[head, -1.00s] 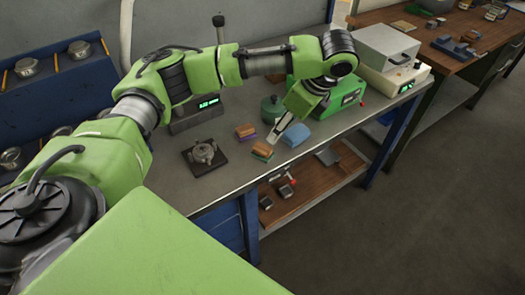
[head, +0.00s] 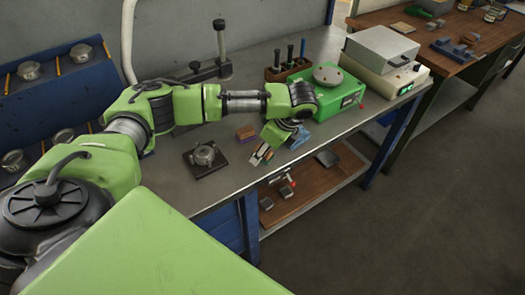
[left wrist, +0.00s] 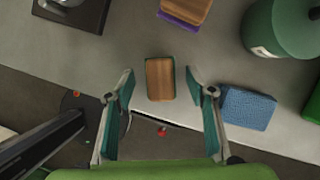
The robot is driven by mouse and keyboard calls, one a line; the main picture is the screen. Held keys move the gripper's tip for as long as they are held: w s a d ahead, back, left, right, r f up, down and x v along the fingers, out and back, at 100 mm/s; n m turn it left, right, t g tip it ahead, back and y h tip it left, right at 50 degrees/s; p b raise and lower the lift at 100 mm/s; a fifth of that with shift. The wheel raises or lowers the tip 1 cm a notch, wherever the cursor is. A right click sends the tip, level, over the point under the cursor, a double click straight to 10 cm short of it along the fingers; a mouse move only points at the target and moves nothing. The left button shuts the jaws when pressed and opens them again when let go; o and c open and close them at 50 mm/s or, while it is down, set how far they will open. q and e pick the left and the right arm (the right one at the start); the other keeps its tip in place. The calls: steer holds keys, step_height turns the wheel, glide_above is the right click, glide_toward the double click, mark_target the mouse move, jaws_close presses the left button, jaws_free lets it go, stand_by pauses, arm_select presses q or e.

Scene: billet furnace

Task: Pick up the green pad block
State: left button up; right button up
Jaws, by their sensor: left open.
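The green pad block is a brown wooden block with a thin green layer under it. In the left wrist view the green pad block (left wrist: 160,79) lies on the grey bench near its front edge. My left gripper (left wrist: 160,75) is open and empty, one finger on each side of the block in that view, with gaps to both sides. How far the fingertips are above the bench I cannot tell. In the head view my left gripper (head: 262,155) points down over the block's place and mostly hides it. My right gripper is not in view.
A similar block with a purple pad (head: 246,133) lies just behind. A blue block (left wrist: 247,108) lies close to the right finger. A dark green round container (left wrist: 282,28) stands behind right. A dark fixture (head: 205,159) stands to the left. A lower wooden shelf (head: 310,190) is below the bench edge.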

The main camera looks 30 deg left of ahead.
arm_select(q)
steer(key=shift+a+f, duration=0.1)
steer(key=shift+f, duration=0.15)
steer(key=c, duration=1.3)
steer(key=shift+r, duration=0.15)
steer(key=shift+w+r, duration=0.1)
steer(key=shift+r, duration=0.15)
step_height(320, 180, up, 2)
steer(key=shift+r, duration=0.1)
steer(key=s+d+r, duration=0.3)
steer(key=s+r, duration=0.7)
steer(key=s, duration=0.3)
steer(key=shift+s+d, duration=0.2)
steer(key=shift+s, duration=0.2)
